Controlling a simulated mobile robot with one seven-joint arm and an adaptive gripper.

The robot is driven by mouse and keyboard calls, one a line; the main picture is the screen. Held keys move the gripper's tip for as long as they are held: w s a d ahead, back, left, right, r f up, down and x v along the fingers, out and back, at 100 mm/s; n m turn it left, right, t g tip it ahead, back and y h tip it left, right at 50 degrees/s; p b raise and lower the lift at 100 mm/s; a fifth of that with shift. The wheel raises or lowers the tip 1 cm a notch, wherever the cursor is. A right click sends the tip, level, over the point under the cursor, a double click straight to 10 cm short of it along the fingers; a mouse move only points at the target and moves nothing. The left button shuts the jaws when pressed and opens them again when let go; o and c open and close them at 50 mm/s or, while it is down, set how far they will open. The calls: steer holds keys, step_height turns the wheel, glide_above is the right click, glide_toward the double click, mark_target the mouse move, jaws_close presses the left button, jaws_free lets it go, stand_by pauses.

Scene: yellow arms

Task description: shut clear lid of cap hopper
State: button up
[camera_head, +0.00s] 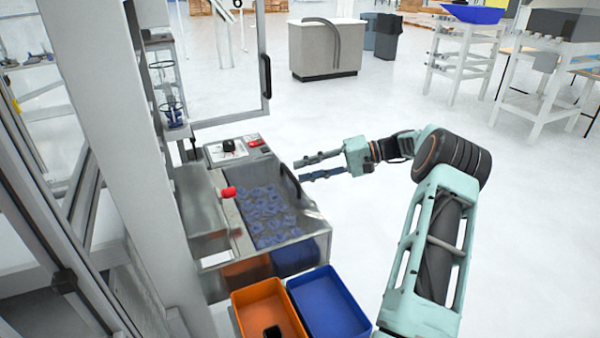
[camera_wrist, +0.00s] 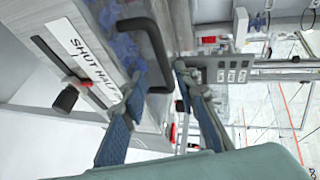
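The cap hopper (camera_head: 215,215) is a metal bin on the left, with many blue caps (camera_head: 265,212) inside. Its clear lid is hard to make out against the caps, and I cannot tell its exact angle. A black bar handle (camera_head: 291,180) is at the hopper's right side; it also shows in the wrist view (camera_wrist: 158,45). My gripper (camera_head: 300,171) is open, just right of the handle with its fingers pointing left toward it. In the wrist view, my gripper (camera_wrist: 158,78) has its fingertips apart near the handle; contact is unclear.
A label reading "SHUT HALF" (camera_wrist: 80,50) sits beside a black knob (camera_wrist: 66,98). An orange bin (camera_head: 262,300) and a blue bin (camera_head: 328,303) stand in front of the hopper. A white post (camera_head: 125,130) stands left.

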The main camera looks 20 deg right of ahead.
steer(key=v, duration=1)
steer(key=shift+f, duration=0.1)
